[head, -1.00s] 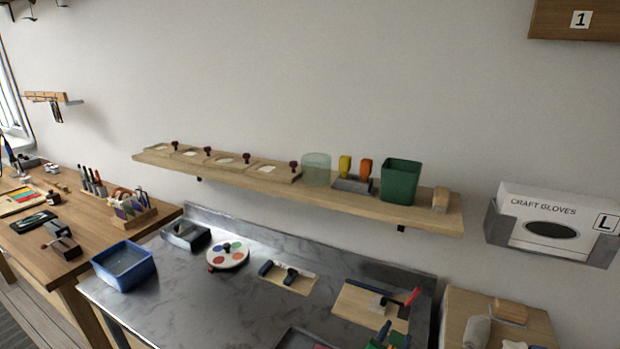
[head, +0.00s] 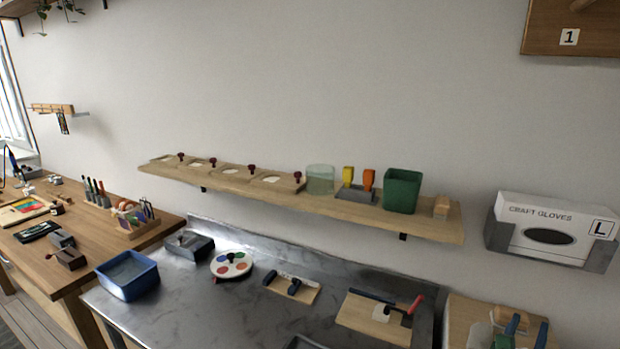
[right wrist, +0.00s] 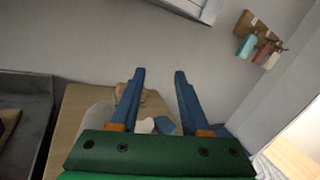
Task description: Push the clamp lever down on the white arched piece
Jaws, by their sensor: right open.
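A wooden board (head: 352,318) on the metal bench carries a small pale piece (head: 380,314), a dark blue bar and a red-tipped lever (head: 416,304) that slants upward. A second board (head: 308,297) to its left carries two dark blue handles and a narrow whitish piece (head: 300,279). Both are small, and I cannot tell which is the white arched piece. My right gripper (head: 529,321) is open and empty, over the wooden side stand, right of both boards. Its blue fingers also show in the right wrist view (right wrist: 157,76). My left gripper is out of view.
The wooden side stand (head: 456,318) holds a wooden block and pale items, partly hidden. A shelf (head: 330,207) with a green bin (head: 402,190) runs above the bench. A paint palette (head: 231,263) and blue tub (head: 128,275) stand left.

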